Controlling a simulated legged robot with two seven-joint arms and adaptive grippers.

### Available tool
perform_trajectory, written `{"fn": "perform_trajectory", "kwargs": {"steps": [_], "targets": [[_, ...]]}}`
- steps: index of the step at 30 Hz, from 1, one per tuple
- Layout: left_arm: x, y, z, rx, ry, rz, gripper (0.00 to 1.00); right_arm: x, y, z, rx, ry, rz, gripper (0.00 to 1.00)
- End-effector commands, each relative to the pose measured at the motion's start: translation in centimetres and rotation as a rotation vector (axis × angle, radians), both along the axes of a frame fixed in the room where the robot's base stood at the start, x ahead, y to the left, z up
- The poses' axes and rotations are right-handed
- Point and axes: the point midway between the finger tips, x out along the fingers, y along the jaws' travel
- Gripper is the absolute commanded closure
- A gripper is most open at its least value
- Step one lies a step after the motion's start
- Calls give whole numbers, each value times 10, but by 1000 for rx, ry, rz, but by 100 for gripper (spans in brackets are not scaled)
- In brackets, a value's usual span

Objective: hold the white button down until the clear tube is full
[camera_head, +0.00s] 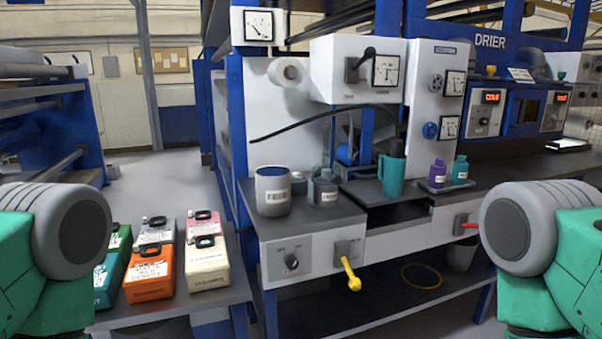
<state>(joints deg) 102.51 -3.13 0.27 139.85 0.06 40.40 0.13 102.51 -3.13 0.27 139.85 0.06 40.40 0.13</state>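I cannot make out a white button or a clear tube for certain in the head view. The blue and white film machine (370,60) stands ahead. Its white front panel carries a black knob (291,261) and a yellow-handled lever (350,275) that points down. A red-handled lever (468,226) sits further right. A white box above has a black lever (362,62) and a dial gauge (387,70). My arm links show at both lower edges, and both grippers are out of the picture.
A labelled blue-grey pot (273,194), a grey bottle (324,190) and a teal jug (391,176) stand on the worktop. Purple (438,175) and teal (460,170) bottles share a tray. Several coloured containers, including an orange one (149,278), crowd the left table.

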Motion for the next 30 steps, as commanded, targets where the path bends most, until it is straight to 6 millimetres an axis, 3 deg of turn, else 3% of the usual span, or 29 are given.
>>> {"fn": "perform_trajectory", "kwargs": {"steps": [3,6,7,30], "targets": [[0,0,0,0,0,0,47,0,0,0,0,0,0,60],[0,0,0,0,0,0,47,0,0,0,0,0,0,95],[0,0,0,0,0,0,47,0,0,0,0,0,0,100],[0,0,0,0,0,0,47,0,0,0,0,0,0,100]]}}
